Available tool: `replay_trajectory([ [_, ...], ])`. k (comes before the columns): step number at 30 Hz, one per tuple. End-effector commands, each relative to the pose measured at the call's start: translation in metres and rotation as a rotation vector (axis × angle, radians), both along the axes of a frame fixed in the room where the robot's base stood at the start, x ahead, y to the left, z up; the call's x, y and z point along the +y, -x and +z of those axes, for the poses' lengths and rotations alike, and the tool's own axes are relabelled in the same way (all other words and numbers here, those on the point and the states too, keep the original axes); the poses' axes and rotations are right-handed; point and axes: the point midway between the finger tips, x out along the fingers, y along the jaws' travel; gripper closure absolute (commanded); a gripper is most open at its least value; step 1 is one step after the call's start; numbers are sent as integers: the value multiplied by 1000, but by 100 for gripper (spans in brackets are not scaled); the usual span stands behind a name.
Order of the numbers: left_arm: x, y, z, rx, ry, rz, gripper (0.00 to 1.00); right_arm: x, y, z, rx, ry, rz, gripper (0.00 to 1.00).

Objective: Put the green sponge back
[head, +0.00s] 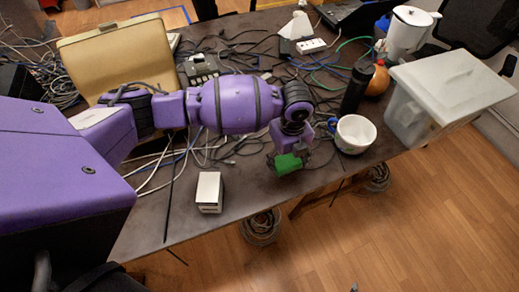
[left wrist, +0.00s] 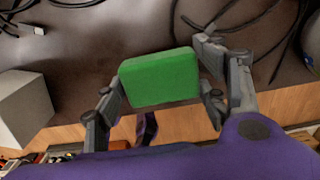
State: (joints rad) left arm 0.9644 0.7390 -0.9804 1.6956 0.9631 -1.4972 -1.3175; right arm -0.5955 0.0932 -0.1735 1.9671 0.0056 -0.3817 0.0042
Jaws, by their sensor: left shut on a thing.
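The green sponge (head: 288,164) is a small block near the front edge of the dark table (head: 250,205) in the head view. My left gripper (head: 284,160) is shut on it. In the left wrist view the sponge (left wrist: 160,78) sits between the two fingers of my left gripper (left wrist: 163,92), with the table and its front edge behind it. I cannot tell for sure how high it is above the table. My right gripper is not in view.
A small white box (head: 209,191) stands to the left. Cables cover much of the table behind. A white jug (head: 408,32) stands at the back right.

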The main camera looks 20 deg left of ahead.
Motion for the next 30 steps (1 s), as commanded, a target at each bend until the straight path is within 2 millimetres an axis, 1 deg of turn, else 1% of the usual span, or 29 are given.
replay_trajectory([
  [3, 0, -2, -19, 0, -1, -1, 55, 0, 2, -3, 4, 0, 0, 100],
  [6, 0, -2, -30, -2, -1, 0, 55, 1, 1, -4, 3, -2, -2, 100],
  [12, 0, -3, -30, -5, -1, -2, 55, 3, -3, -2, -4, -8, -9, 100],
  [13, 0, -3, -30, -4, 0, -1, 30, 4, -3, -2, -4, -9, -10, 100],
  [16, 0, -3, -30, -4, 0, -1, 17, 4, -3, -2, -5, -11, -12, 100],
  [17, 0, -3, -30, -4, 0, -1, 16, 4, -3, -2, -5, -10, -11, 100],
  [26, 0, -3, -29, -5, -1, -1, 16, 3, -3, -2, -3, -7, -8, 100],
  [29, 0, -4, -24, -6, -1, -1, 16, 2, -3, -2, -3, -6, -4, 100],
  [30, 0, -4, -19, -8, 1, -2, 16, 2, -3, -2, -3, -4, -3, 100],
])
